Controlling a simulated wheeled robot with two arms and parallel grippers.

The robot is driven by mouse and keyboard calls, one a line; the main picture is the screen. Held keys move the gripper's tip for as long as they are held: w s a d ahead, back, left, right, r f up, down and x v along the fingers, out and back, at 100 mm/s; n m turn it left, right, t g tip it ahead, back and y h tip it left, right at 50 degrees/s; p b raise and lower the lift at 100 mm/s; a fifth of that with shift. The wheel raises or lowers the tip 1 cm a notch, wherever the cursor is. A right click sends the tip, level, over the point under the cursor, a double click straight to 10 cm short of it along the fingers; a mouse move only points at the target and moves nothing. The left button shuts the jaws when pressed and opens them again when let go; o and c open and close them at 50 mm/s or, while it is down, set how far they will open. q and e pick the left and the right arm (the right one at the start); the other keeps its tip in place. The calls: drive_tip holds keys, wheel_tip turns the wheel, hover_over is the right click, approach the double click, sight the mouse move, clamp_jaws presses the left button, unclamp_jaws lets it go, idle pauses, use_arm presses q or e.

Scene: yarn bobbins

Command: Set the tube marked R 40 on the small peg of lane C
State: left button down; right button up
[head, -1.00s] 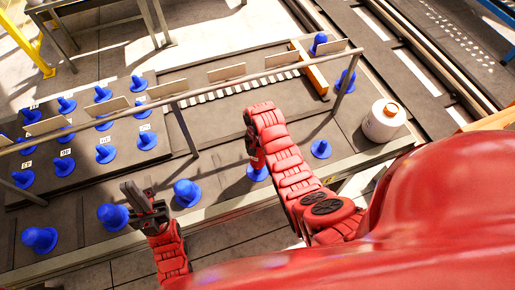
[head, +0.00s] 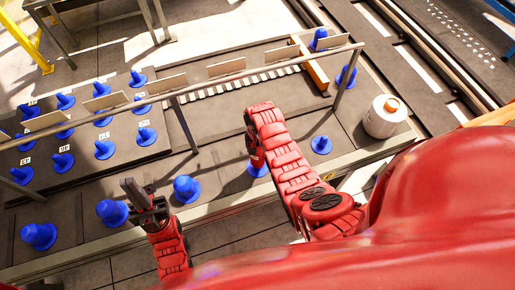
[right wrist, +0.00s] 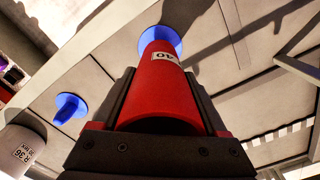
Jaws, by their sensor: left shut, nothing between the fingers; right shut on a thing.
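A red tube (right wrist: 160,95) with a white label reading 40 is between the fingers of my right gripper (right wrist: 155,110), which is shut on it. The tube's far end meets a blue peg base (right wrist: 165,37); I cannot tell whether it is fully seated. In the head view this blue base (head: 257,169) shows below my right gripper (head: 255,150), and the tube is mostly hidden by the arm. My left gripper (head: 136,192) is shut and empty, between two large blue pegs (head: 187,189) (head: 111,212) near the front edge.
Several small blue pegs with labels stand on the board (head: 170,140) at left. A rail (head: 200,88) crosses above the table. A white bobbin (head: 384,117) stands at right; in the wrist view a white bobbin (right wrist: 22,140) reads R 36. A free blue peg (head: 321,145) stands right of my right gripper.

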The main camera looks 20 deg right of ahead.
drive_tip(key=shift+f+b, duration=1.55)
drive_tip(key=shift+f, duration=0.95)
drive_tip(key=shift+f, duration=0.25)
drive_tip(key=o, duration=1.3)
drive_tip(key=shift+w+r+b, duration=0.15)
drive_tip(key=shift+r+b, duration=0.3)
drive_tip(key=shift+r, duration=0.05)
wheel_tip(320, 180, up, 16)
drive_tip(key=p, duration=0.6)
drive_tip(key=shift+r, duration=0.2)
